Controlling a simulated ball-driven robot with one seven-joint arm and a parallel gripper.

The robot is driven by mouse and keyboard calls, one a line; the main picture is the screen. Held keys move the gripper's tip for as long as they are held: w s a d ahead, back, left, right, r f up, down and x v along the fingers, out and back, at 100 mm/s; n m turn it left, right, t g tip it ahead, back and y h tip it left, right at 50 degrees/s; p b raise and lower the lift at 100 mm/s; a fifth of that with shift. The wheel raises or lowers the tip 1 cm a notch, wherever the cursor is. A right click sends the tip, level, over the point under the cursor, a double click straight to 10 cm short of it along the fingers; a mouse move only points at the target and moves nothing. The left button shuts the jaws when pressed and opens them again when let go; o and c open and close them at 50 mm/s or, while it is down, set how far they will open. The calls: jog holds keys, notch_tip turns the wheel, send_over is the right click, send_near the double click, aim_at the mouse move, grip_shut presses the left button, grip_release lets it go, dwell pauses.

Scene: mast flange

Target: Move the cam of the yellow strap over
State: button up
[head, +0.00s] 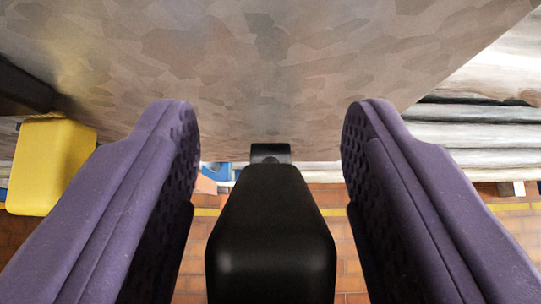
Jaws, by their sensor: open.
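My gripper (271,160) is open, its two purple padded fingers wide apart, left and right. A black rounded block (270,235) shows between the fingers, with clear gaps on both sides; I cannot tell whether it is the cam. A smaller black piece (270,152) shows behind it at the metal's lower edge. A yellow block (50,165) is at the left, outside the left finger, which covers part of its right side. I cannot tell whether it belongs to the yellow strap. No strap band can be made out.
A mottled grey metal surface (270,70) fills the top. A dark part (22,88) juts in at the upper left, above the yellow block. Pale, layered long shapes (475,135) are at the right. Below is a brown tiled floor (345,270) with a yellow line.

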jog(key=shift+s+r, duration=0.1)
jog(key=b+v, duration=0.2)
jog(key=v, duration=0.5)
jog(key=shift+s, duration=0.2)
jog(key=shift+r, duration=0.15)
